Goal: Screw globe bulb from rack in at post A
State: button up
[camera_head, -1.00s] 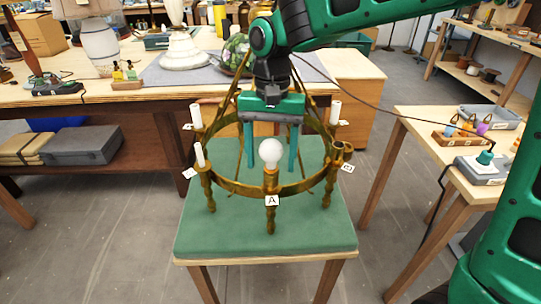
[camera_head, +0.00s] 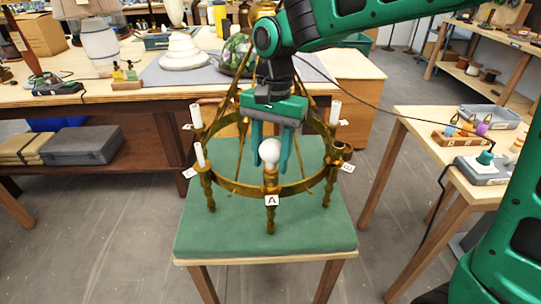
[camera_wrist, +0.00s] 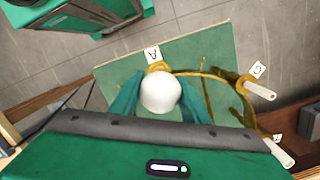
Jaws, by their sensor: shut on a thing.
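The white globe bulb (camera_head: 270,150) stands upright at post A of the brass ring chandelier (camera_head: 240,188), just above the white A tag (camera_head: 271,201). My gripper (camera_head: 271,160) is shut on the bulb, with one green finger on each side. In the wrist view the bulb (camera_wrist: 161,92) sits between the fingers beside the A tag (camera_wrist: 153,54). The bulb hides its base and the socket, so I cannot tell how deep it is seated.
The chandelier stands on a green-topped table (camera_head: 300,235). White candle sleeves (camera_head: 196,115) rise from other posts. A side table at right holds a wooden rack (camera_head: 455,135) with small coloured bulbs and a grey device (camera_head: 484,168). A workbench (camera_head: 120,95) stands behind.

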jog(key=m, duration=0.4)
jog(key=shift+m, duration=0.3)
jog(key=m, duration=0.5)
jog(key=shift+t+y, duration=0.4)
jog(key=m, duration=0.3)
jog(key=shift+w, duration=0.1)
jog(key=shift+m+t, duration=0.3)
jog(key=shift+m, duration=0.4)
jog(key=m, duration=0.4)
jog(key=shift+f, duration=0.1)
jog(key=o, duration=1.3)
jog(key=shift+c, duration=0.2)
